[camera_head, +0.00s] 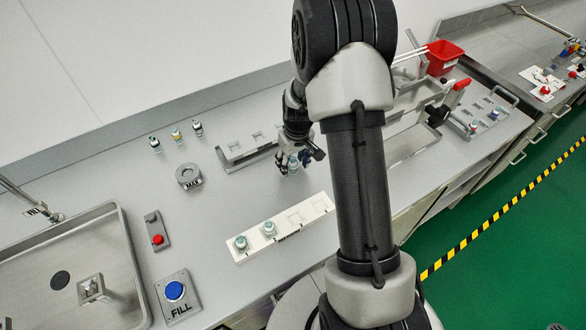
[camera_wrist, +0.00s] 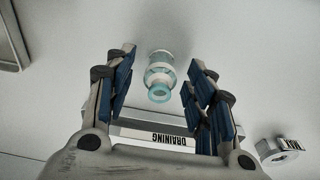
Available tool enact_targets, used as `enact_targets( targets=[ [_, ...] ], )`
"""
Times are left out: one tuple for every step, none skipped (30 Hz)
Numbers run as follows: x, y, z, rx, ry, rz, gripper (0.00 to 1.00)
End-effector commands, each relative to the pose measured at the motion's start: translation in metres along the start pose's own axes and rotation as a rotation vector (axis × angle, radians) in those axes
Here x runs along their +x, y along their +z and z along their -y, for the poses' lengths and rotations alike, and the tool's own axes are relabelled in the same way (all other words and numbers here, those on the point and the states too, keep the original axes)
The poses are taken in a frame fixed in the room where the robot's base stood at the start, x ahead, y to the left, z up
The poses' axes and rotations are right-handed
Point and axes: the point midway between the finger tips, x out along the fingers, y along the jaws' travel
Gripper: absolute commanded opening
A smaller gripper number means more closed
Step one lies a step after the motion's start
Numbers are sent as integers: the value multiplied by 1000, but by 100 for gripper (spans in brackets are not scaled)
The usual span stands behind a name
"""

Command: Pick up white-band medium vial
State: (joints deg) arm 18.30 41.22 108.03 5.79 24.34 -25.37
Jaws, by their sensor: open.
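A small clear, teal-tinted vial with a white band (camera_wrist: 160,58) stands between my fingers in the wrist view, with a visible gap on both sides. My gripper (camera_wrist: 163,82) is open, its blue-padded fingers to the left and right of the vial. In the head view my gripper (camera_head: 286,163) is low over the worktop, beside the grey slotted rack, and partly hides the vial there. Two similar vials stand in the white rack: one at its left end (camera_head: 240,242) and one beside it (camera_head: 269,228).
The white rack (camera_head: 300,215) lies in front of my gripper. The grey rack (camera_head: 232,163) and the round MAX holder (camera_head: 188,176) are to its left. Several small vials (camera_head: 176,136) stand at the back. In the wrist view a label reading DRAINING (camera_wrist: 170,137) shows between the fingers.

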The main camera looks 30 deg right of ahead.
Motion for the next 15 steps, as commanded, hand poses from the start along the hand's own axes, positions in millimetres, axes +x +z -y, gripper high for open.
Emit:
enact_targets(
  targets=[
    [9,1,0,0,-1,2,50],
    [11,1,0,0,-1,2,50],
    [12,0,0,0,0,1,50],
    [12,0,0,0,0,0,50],
    [12,0,0,0,0,0,50],
    [12,0,0,0,0,-1,50],
    [11,0,0,0,0,-1,50],
    [11,0,0,0,0,-1,50],
    [11,0,0,0,0,0,49],
    [11,0,0,0,0,0,47],
    [11,0,0,0,0,0,45],
    [11,0,0,0,0,0,42],
    [11,0,0,0,0,0,40],
    [11,0,0,0,0,0,38],
    [11,0,0,0,0,0,36]
  ],
)
